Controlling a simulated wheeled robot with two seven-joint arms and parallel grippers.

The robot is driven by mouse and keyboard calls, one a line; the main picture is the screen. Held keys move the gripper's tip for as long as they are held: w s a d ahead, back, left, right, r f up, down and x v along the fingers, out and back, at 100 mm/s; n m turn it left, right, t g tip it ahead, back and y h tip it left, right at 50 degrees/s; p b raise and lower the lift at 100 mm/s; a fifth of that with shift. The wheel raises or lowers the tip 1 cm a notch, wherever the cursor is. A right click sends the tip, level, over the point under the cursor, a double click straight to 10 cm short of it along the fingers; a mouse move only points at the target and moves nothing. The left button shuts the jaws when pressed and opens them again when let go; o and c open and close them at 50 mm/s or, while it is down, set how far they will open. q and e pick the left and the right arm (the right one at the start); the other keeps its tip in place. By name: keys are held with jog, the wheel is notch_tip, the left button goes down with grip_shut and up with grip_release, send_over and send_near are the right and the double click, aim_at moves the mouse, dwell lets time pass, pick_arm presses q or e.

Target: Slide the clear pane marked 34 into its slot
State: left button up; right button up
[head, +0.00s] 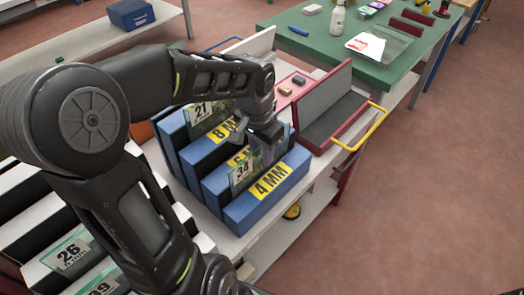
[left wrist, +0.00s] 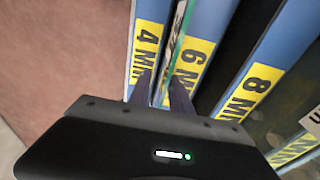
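The clear pane marked 34 (head: 242,174) stands upright in the blue slotted rack (head: 236,213), in the gap between the dividers labelled 4 MM and 6 MM. In the left wrist view the pane shows as a thin greenish edge (left wrist: 179,38) between those two labels. My left gripper (head: 257,148) is over the rack at the pane's upper edge. In the left wrist view its two fingers (left wrist: 161,92) are apart, one on each side of the pane's edge, with a gap showing. The pane's lower part is hidden in the rack. My right gripper is not in view.
Another pane marked 21 (head: 203,110) stands farther back in the rack. A rack with panes 26 (head: 70,254) and 39 is at lower left. A red-framed grey holder (head: 333,110) with a yellow handle stands right of the rack. A green table (head: 300,20) is behind.

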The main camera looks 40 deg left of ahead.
pick_arm(q)
jog(key=shift+o, duration=0.2)
jog(key=shift+r, duration=0.1)
notch_tip(320, 180, up, 8)
jog(key=s, duration=0.1)
jog(key=shift+f, duration=0.2)
dwell(1.1)
